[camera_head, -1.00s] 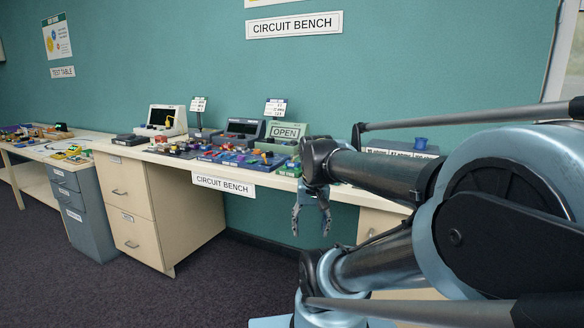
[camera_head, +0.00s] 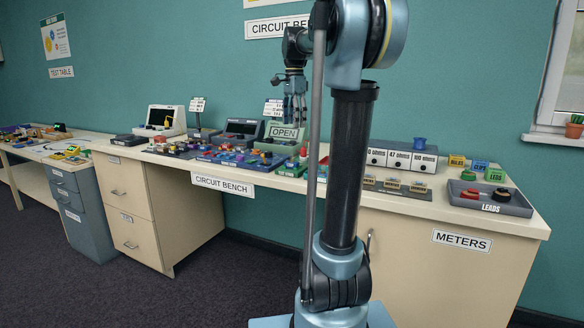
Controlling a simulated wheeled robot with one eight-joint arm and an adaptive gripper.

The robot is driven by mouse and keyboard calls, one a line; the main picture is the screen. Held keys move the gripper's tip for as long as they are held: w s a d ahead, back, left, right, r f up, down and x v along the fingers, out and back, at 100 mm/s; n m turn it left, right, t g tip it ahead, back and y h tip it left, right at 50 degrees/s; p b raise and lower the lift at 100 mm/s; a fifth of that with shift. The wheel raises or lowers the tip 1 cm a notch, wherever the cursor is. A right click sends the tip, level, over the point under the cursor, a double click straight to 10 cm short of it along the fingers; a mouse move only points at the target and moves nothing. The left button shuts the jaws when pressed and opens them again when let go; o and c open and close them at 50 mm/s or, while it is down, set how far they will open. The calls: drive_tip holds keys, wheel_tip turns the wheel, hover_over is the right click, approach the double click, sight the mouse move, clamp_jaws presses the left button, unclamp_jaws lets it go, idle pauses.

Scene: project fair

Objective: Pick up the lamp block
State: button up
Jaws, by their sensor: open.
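My gripper (camera_head: 294,110) is open and empty, pointing down in the air in front of the OPEN sign at the back of the circuit bench. Several small coloured blocks and boards (camera_head: 235,157) crowd the circuit bench (camera_head: 150,160) below and to the left of it. I cannot tell which of these small parts is the lamp block. A green board with a red piece (camera_head: 291,169) sits just left of my arm. My upright arm hides part of the bench to its right.
Resistor boxes (camera_head: 400,159), a dark LEADS tray (camera_head: 490,205) and small coloured boxes (camera_head: 480,165) stand on the right part of the bench. Instruments (camera_head: 163,120) line the back left. A test table (camera_head: 30,152) stands far left. The floor in front is clear.

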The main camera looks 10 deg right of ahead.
drive_tip(key=w+r+m, duration=0.1)
drive_tip(key=w+r, duration=0.1)
drive_tip(key=w, duration=0.1)
hover_over(292, 160)
drive_tip(key=w, duration=0.1)
drive_tip(key=f, duration=1.2)
drive_tip(key=shift+d+f, duration=0.1)
drive_tip(key=shift+d, duration=0.1)
drive_tip(key=shift+a+f, duration=0.15)
drive_tip(key=shift+f, duration=2.6)
drive_tip(key=c, duration=0.9)
drive_tip(key=shift+r, duration=0.15)
drive_tip(key=shift+r, duration=6.4)
drive_tip(key=shift+c, duration=0.2)
